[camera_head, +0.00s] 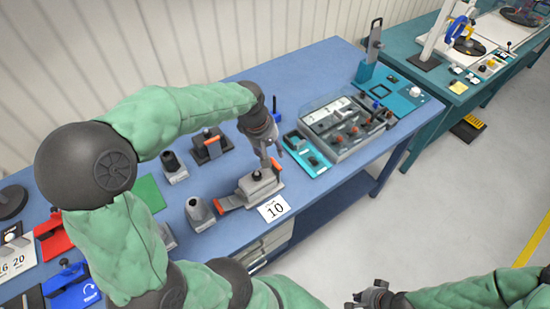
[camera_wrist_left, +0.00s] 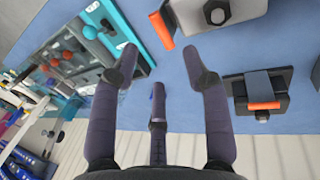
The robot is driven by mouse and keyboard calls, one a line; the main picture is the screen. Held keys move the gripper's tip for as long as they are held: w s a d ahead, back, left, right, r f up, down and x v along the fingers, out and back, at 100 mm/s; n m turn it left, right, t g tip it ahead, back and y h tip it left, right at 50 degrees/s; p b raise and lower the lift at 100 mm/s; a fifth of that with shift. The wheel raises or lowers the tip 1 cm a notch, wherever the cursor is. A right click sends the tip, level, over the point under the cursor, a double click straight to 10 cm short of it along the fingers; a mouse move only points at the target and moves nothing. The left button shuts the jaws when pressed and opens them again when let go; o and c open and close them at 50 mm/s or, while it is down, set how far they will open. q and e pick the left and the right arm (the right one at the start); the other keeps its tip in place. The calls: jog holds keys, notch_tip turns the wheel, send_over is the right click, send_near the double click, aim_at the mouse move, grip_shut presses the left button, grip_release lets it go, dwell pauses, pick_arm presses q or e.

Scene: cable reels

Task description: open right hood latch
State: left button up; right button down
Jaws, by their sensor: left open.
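A grey panel box (camera_head: 345,128) with several orange-brown and dark knobs stands on the blue table; a clear cover seems to lie along its back left side. The box also shows at the left of the left wrist view (camera_wrist_left: 88,66). I cannot make out which part is the right hood latch. My left gripper (camera_head: 275,152) is open above the table, left of the box and just above a grey device with an orange handle (camera_head: 262,186). In the left wrist view its fingers (camera_wrist_left: 166,68) are spread with nothing between them. My right gripper (camera_head: 368,297) is at the bottom edge, its jaws unclear.
A teal tray (camera_head: 306,154) lies between the grey device and the box. A dark device with an orange handle (camera_head: 210,147) stands behind left. A card marked 10 (camera_head: 273,208) lies near the front edge. A second, teal table (camera_head: 440,75) stands at the back right.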

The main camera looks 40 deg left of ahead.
aim_at(276, 163)
pick_arm(q)
jog(key=b+x, duration=0.1)
jog(key=x, duration=0.6)
jog(key=shift+f, duration=0.15)
grip_shut()
